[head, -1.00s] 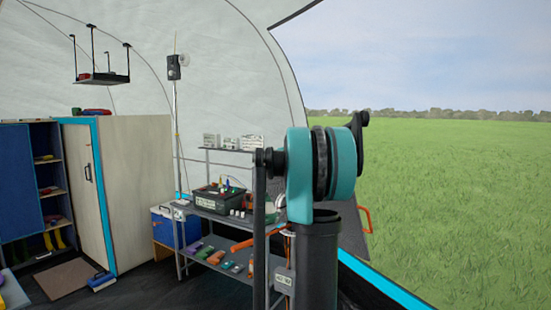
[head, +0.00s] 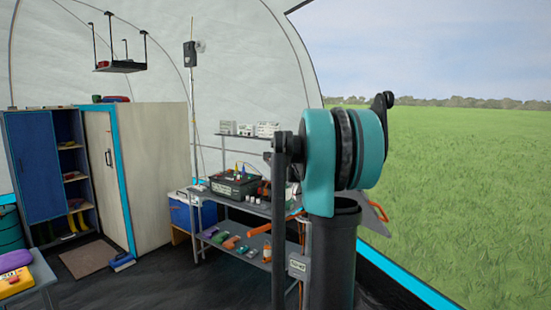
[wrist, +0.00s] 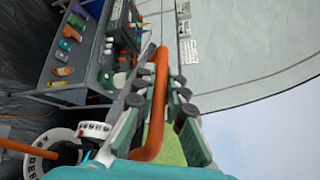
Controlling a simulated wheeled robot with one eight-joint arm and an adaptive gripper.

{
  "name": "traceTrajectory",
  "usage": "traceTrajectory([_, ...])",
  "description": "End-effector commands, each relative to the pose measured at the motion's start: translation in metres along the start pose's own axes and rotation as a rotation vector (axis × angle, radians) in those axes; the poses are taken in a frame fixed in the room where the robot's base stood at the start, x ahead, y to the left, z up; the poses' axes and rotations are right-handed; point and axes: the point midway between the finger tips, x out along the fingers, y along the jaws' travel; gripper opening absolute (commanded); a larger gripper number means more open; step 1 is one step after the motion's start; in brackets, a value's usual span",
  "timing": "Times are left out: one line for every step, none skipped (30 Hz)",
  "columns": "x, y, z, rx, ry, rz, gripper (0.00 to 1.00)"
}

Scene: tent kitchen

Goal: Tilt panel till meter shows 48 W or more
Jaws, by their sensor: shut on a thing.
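My gripper (wrist: 160,100) is shut on an orange bar-like handle (wrist: 160,66), which runs between its dark green fingers in the wrist view. In the head view my own teal and black arm hides the gripper and most of the panel. A grey slanted piece that looks like the panel (head: 374,225) shows to the right of the arm, with an orange handle (head: 380,211) at its edge. A small grey box that may be the meter (head: 298,266) shows beside my arm; its display is too small to read.
A shelved bench (head: 235,206) holds a dark crate (head: 236,185) and several coloured objects. A tall cabinet (head: 155,175) stands to the left, with a brown mat (head: 88,258) before it. Dark floor between is mostly clear. Grass lies outside on the right.

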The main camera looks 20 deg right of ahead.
Motion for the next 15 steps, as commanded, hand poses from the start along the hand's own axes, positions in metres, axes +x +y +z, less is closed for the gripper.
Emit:
traceTrajectory([-0.0001,0.0002,-0.0003,0.0,0.0,0.0,0.0])
traceTrajectory([0.0,0.0003,-0.0003,-0.001,0.0,0.001,0.15])
traceTrajectory([0.0,0.0002,-0.0002,-0.001,0.0,0.001,0.2])
traceTrajectory([0.0,0.0002,-0.0002,-0.001,0.0,0.0,0.24])
traceTrajectory([0.0,0.0002,-0.0002,-0.001,0.0,0.0,0.27])
traceTrajectory([0.0,0.0001,-0.0002,0.0,0.0,0.0,0.32])
traceTrajectory([0.0,0.0001,-0.0002,0.0,0.0,0.0,0.33])
traceTrajectory([0.0,0.0001,-0.0002,0.0,0.0,0.0,0.33])
traceTrajectory([0.0,0.0001,-0.0002,0.0,0.0,0.0,0.33])
traceTrajectory([0.0,0.0001,-0.0001,0.0,0.0,0.0,0.33])
traceTrajectory([0.0,0.0,-0.0001,0.0,0.0,0.0,0.33])
traceTrajectory([0.0,0.0,-0.0001,0.0,0.0,0.0,0.33])
traceTrajectory([0.0,0.0,-0.0001,0.0,0.0,0.0,0.33])
traceTrajectory([-0.0001,0.0,-0.0001,0.0,0.0,0.0,0.33])
traceTrajectory([-0.0008,-0.0001,-0.0001,0.0,0.0,0.0,0.33])
